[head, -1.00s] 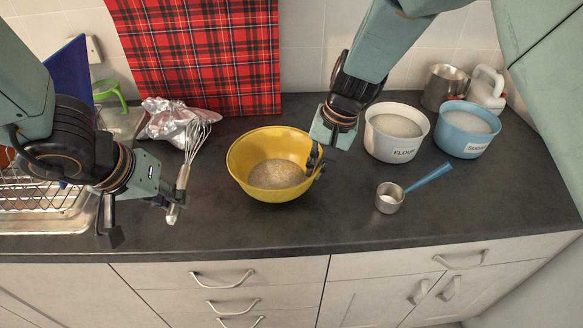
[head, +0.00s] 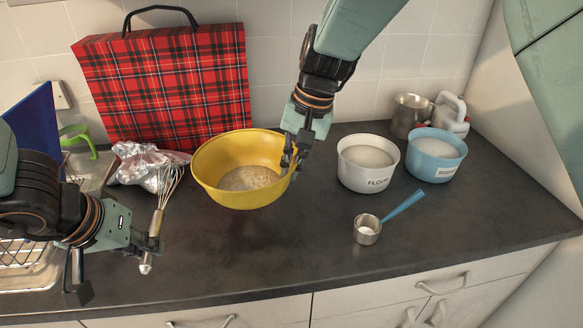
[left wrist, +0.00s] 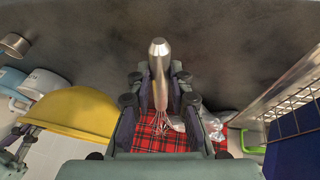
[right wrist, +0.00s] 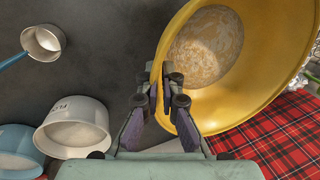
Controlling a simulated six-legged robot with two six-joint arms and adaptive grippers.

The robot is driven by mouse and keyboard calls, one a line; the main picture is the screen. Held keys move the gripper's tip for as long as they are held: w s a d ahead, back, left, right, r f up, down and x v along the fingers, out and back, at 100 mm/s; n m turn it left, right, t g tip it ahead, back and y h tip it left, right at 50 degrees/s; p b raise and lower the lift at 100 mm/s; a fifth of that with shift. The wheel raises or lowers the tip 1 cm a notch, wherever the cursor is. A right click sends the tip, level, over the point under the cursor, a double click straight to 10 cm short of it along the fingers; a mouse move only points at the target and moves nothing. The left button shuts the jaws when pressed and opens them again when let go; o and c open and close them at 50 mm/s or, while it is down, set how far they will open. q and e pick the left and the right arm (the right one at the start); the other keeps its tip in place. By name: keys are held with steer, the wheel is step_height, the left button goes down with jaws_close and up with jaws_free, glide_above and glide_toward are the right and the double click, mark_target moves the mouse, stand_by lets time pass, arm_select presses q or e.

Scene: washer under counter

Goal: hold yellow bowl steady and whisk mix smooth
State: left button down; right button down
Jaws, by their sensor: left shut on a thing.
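The yellow bowl (head: 213,178) stands on the dark counter with a pale, patchy mix (head: 249,179) in its bottom. My right gripper (head: 293,160) is at the bowl's right side. In the right wrist view its fingers (right wrist: 161,88) close on the rim of the yellow bowl (right wrist: 262,100). My left gripper (head: 153,243) is left of the bowl, shut on the handle of a whisk (head: 168,182). The whisk's wires point up, outside the bowl. In the left wrist view the whisk handle (left wrist: 159,70) sits between the fingers.
A flour bowl (head: 367,174), a blue sugar bowl (head: 434,168) and a measuring cup (head: 367,232) stand to the right. A red plaid bag (head: 165,85) and crumpled foil (head: 137,166) are behind. A dish rack (head: 30,262) is at the left. The front middle counter is clear.

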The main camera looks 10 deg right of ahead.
steer(key=shift+s+f, duration=0.15)
steer(key=shift+f, duration=0.05)
steer(key=shift+s+d+f+x, duration=0.1)
steer(key=shift+d+x, duration=0.2)
steer(key=shift+x, duration=1.15)
steer(key=shift+s+d+f+x, duration=0.1)
steer(key=shift+d+x, duration=0.2)
steer(key=shift+x, duration=1.15)
steer(key=shift+s+d+x, duration=0.1)
steer(key=shift+d+x, duration=0.2)
steer(key=shift+x, duration=1.15)
steer(key=shift+f, duration=0.2)
steer(key=c, duration=1.4)
jaws_free()
steer(key=shift+o, duration=0.2)
